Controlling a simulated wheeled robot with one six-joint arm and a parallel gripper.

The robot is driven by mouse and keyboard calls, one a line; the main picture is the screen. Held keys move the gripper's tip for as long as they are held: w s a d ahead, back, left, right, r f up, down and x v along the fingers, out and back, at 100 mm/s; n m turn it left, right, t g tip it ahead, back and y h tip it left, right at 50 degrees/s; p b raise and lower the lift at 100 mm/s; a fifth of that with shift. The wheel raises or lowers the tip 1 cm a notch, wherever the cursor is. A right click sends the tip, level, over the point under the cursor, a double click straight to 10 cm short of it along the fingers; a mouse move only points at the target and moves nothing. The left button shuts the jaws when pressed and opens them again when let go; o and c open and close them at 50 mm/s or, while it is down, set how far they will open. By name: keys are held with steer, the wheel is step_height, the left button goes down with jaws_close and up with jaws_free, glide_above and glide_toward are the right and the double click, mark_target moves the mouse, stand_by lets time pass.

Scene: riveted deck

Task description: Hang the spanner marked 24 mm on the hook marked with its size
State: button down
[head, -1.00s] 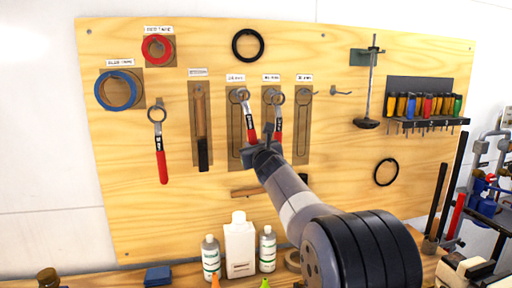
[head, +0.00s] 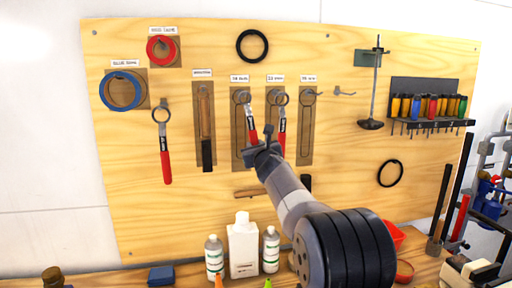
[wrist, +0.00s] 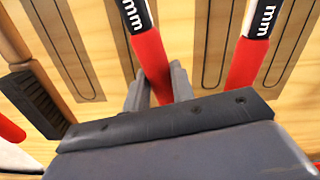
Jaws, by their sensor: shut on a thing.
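My gripper (head: 264,148) is shut on the red handle of a spanner (head: 251,122) in front of the pegboard. In the wrist view the held spanner's handle (wrist: 150,58) passes between the fingers. Its dark band reads "mm"; the number is out of view. Its ring end overlaps the hook under the left of three size labels (head: 240,78); I cannot tell whether the ring is over the hook. A second red-handled spanner (head: 282,125) is close on the right, at the middle label (head: 275,78). The right hook (head: 312,94) is empty. The label numbers are too blurred to read surely.
A third spanner (head: 165,150) hangs at the left, beside a brush-like tool (head: 206,130). Blue tape (head: 121,91) and red tape (head: 160,50) hang above. Bottles (head: 242,248) stand on the bench below. A screwdriver rack (head: 430,122) is at the right.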

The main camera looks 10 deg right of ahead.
stand_by(0.4)
steer(key=c, duration=1.1)
jaws_free()
steer(key=shift+s+f, duration=0.1)
steer(key=shift+s, duration=0.05)
steer(key=s+b, duration=0.4)
steer(key=s, duration=0.6)
steer(key=shift+s, duration=0.3)
steer(key=shift+w+p, duration=0.7)
steer(key=shift+w, duration=1.9)
steer(key=shift+s, duration=0.1)
steer(key=shift+w+p, duration=0.35)
steer(key=shift+w, duration=0.6)
